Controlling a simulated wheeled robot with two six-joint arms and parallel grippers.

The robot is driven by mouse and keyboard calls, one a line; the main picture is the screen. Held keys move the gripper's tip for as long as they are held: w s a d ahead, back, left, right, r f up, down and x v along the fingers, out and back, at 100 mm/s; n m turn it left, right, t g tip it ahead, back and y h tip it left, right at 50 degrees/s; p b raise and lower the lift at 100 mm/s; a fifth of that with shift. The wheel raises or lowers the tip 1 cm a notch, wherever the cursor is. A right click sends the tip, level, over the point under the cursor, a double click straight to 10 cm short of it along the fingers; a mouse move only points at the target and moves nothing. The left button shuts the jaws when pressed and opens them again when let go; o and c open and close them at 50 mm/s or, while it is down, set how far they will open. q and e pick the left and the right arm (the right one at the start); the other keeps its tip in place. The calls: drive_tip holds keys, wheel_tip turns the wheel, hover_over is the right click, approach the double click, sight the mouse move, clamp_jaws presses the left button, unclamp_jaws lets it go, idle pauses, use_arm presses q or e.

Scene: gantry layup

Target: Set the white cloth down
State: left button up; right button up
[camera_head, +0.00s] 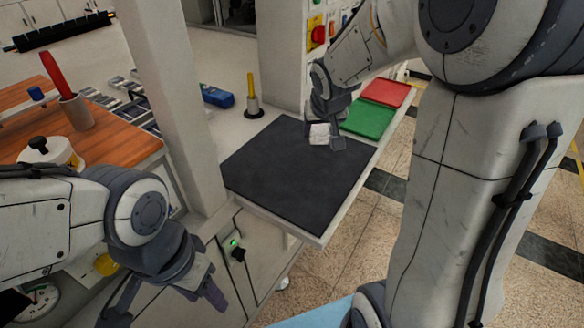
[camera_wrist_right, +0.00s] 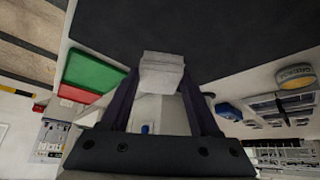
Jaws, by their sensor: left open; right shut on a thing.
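The white cloth (camera_head: 319,132) is a small folded piece at the tips of my right gripper (camera_head: 325,136), over the far part of a dark mat (camera_head: 290,180). In the right wrist view the cloth (camera_wrist_right: 162,72) sits between the two dark fingers, which are shut on it, and the dark mat (camera_wrist_right: 210,30) fills the top. I cannot tell whether the cloth touches the mat. My left gripper (camera_head: 165,305) is open and empty at the lower left, in front of the cabinet and away from the mat.
A green pad (camera_head: 368,119) and a red pad (camera_head: 386,92) lie beyond the mat. A yellow tool in a holder (camera_head: 252,105) and a blue box (camera_head: 216,96) stand to the left. A pale pillar (camera_head: 165,90) rises beside the mat. Most of the mat is bare.

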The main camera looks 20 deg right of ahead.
drive_tip(key=s+d+r, duration=0.1)
drive_tip(key=s, duration=0.1)
drive_tip(key=s+d+r+m+b, duration=0.1)
drive_tip(key=s, duration=0.1)
drive_tip(key=s+r+m+h, duration=0.1)
drive_tip(key=s, duration=0.1)
drive_tip(key=shift+d+b, duration=0.4)
drive_tip(key=b, duration=0.1)
hover_over(297, 159)
drive_tip(key=s, duration=0.2)
drive_tip(key=f, duration=0.4)
drive_tip(key=a+f, duration=0.1)
drive_tip(key=f, duration=0.1)
drive_tip(key=shift+s+f, duration=0.1)
drive_tip(key=shift+f, duration=0.1)
use_arm(q)
drive_tip(key=shift+d+f+b, duration=0.1)
drive_tip(key=shift+f+b, duration=0.3)
drive_tip(key=shift+f, duration=1.9)
use_arm(e)
drive_tip(key=shift+f, duration=2.05)
drive_tip(key=shift+f, duration=0.15)
drive_tip(key=o, duration=1.3)
use_arm(q)
drive_tip(key=shift+f, duration=0.2)
